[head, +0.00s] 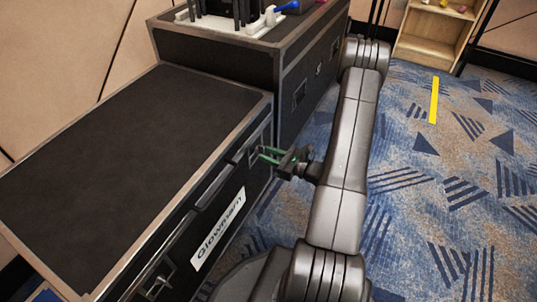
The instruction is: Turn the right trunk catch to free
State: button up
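The trunk (110,150) is a long black flight case with metal edges and a white label on its front. Its right catch (256,147) is on the front near the right corner, partly hidden by my gripper. The left catch (157,277) is on the front at the lower left. My gripper (265,154) has green fingers that point left at the right catch. A gap shows between the fingers, so it looks open. Its fingertips are at or very close to the catch; I cannot tell if they touch it, nor how the catch is turned.
A taller black case (225,55) with a white rack of items on top stands directly behind the trunk's right end. A wooden shelf (430,35) is at the back right. The patterned carpet (450,190) is clear at the right, with a yellow strip (434,100) on it.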

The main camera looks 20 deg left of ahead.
jog(key=s+d+p, duration=0.1)
jog(key=d+p, duration=0.2)
jog(key=d, duration=1)
jog(key=shift+d, duration=0.25)
jog(key=shift+a, duration=0.15)
jog(key=w+a+b, duration=0.1)
jog(key=a+b, duration=0.2)
jog(key=a, duration=1)
jog(key=shift+a, duration=0.25)
jog(key=d+p, duration=0.3)
jog(key=d, duration=1)
jog(key=a+b, duration=0.3)
jog(key=a, duration=1)
jog(key=d+m+p, duration=0.6)
jog(key=m, duration=0.3)
jog(key=shift+s+d+p, duration=0.15)
jog(key=shift+s+p, duration=0.1)
jog(key=shift+p, duration=0.1)
